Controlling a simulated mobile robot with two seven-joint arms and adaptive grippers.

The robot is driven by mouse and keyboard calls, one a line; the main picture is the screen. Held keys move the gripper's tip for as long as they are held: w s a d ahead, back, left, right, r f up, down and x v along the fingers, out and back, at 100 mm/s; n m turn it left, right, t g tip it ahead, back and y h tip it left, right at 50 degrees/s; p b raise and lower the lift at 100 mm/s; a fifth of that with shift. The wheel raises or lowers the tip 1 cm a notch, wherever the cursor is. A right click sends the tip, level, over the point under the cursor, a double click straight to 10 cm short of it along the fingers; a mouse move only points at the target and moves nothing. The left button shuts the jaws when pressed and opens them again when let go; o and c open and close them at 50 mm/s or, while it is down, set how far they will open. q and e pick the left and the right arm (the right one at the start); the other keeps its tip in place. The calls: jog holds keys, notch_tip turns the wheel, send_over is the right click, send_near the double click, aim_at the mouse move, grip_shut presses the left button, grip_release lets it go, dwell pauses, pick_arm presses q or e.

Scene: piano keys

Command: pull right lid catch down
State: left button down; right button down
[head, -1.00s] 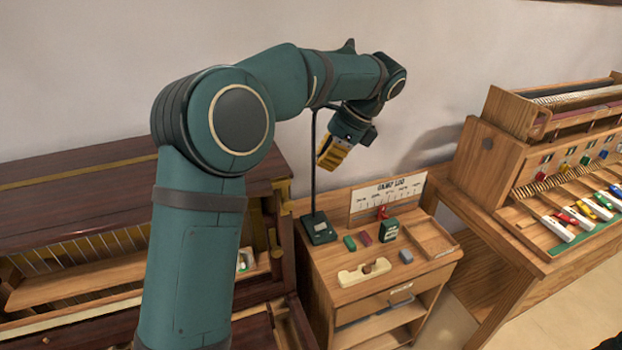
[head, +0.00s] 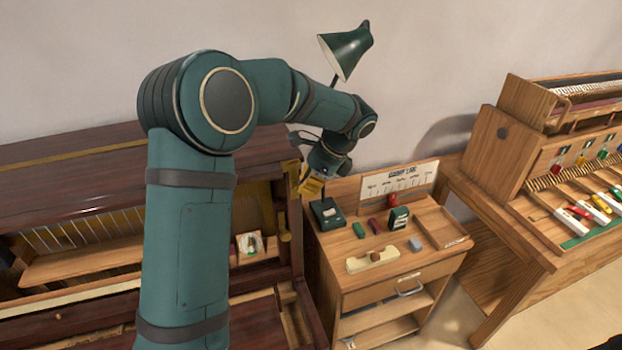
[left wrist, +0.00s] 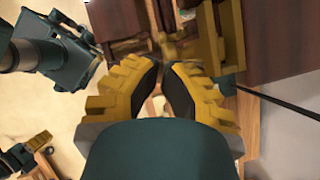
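The upright piano (head: 90,160) stands at the left with dark red-brown wood. A brass fitting (head: 284,225), which looks like the right lid catch, is upright at the piano's right end in the head view. My left gripper (head: 311,186) has yellow fingers and hangs above and right of this fitting, apart from it. In the left wrist view, the left fingers (left wrist: 160,88) are parted with nothing between them. Brass parts (left wrist: 228,45) show beyond the fingertips there. My right gripper (left wrist: 38,143) shows small at the lower left of that view; its opening is unclear.
A wooden cabinet (head: 375,285) with small tools and a card stands right of the piano. A green lamp (head: 345,48) rises behind my left forearm. A keyboard bench (head: 500,215) stands farther right. My left arm hides part of the piano.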

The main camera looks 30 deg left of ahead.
pick_arm(q)
jog(key=shift+f, duration=0.1)
notch_tip(320, 180, down, 3)
jog(key=shift+b, duration=0.4)
jog(key=p+v, duration=0.3)
jog(key=v, duration=1.1)
jog(key=shift+p, duration=0.3)
